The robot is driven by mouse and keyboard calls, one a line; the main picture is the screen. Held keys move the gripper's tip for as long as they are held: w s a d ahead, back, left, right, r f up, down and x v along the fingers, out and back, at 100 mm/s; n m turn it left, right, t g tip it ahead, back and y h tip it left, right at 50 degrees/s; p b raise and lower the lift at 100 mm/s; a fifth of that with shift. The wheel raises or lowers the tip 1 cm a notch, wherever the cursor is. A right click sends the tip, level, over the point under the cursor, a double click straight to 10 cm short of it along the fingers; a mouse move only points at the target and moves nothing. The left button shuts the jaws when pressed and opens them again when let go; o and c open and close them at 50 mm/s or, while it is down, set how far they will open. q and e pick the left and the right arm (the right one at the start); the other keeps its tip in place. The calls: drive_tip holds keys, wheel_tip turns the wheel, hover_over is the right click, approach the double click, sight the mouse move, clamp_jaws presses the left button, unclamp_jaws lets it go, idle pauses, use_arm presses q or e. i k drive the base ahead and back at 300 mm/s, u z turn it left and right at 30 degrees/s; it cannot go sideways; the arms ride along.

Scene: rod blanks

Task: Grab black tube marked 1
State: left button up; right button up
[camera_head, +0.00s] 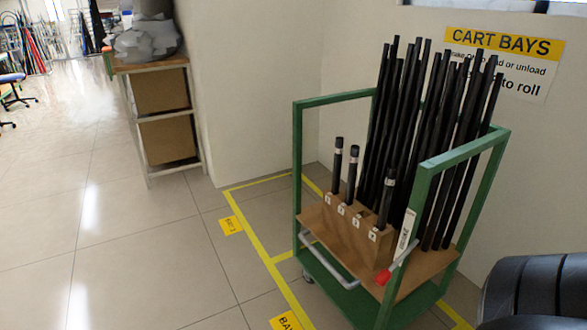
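Three short black tubes stand upright in a wooden block (346,226) on the green cart. The leftmost tube (337,163) is by the first small white label on the block, which seems to read 1. The second tube (351,172) stands just right of it. The third tube (386,200) is nearest, by the last label. Each has a pale band near its top; any marks there are too small to read. The position by the third label looks empty. Neither of my grippers is in view.
Many long black rods (425,130) stand behind the block. The green cart frame (422,222) surrounds them, with a red-ended part (383,277) in front. A black ribbed shape (535,285) fills the lower right; I cannot tell what it is. The floor (120,240) at left is clear.

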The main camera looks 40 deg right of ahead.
sight(339, 146)
drive_tip(key=z, duration=0.1)
drive_tip(key=i, duration=2.75)
drive_tip(key=z, duration=1.05)
drive_tip(key=i, duration=1.35)
drive_tip(key=z, duration=2)
drive_tip(key=i, duration=0.7)
drive_tip(key=z, duration=0.45)
